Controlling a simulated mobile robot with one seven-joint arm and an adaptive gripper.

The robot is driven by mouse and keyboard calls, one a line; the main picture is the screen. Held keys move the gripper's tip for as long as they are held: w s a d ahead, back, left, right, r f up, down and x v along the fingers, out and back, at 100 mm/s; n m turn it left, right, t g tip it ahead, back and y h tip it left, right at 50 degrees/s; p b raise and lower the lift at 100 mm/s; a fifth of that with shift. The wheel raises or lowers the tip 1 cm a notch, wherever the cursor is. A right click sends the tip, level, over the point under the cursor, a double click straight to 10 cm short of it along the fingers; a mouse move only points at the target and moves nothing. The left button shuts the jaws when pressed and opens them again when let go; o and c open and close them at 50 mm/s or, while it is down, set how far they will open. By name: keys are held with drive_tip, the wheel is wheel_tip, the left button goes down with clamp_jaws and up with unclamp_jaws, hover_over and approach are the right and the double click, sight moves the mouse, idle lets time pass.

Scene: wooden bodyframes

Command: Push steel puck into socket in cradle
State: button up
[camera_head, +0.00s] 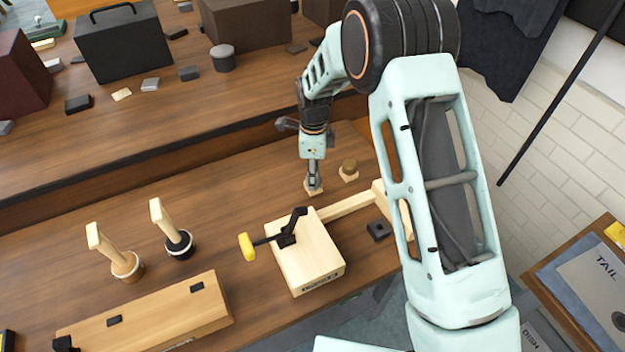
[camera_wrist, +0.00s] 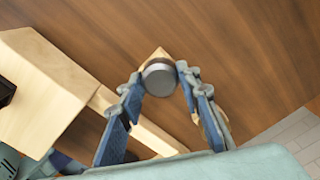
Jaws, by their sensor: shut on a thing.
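My gripper (camera_head: 313,187) reaches straight down at the middle of the bench, and its fingertips also show in the wrist view (camera_wrist: 160,76). It is shut on the round grey steel puck (camera_wrist: 159,78), with a fingertip on each side. A small pale wooden block (camera_wrist: 159,53), which looks like the cradle, lies directly beneath the puck. In the head view this block (camera_head: 313,191) sits just under my fingertips. The socket is hidden by the puck, and I cannot tell how deep the puck sits.
A similar wooden block with a brownish round piece (camera_head: 349,167) stands just right. A wooden box with a black, yellow-ended clamp (camera_head: 305,262) is in front. Two wooden-handled tools (camera_head: 122,262) (camera_head: 178,242) and a long block (camera_head: 150,317) are at left. The bench left of my gripper is clear.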

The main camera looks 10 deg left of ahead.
drive_tip(key=shift+r+p, duration=0.3)
drive_tip(key=shift+r, duration=0.4)
idle(0.5)
drive_tip(key=shift+r+p, duration=0.6)
drive_tip(key=shift+r, duration=0.9)
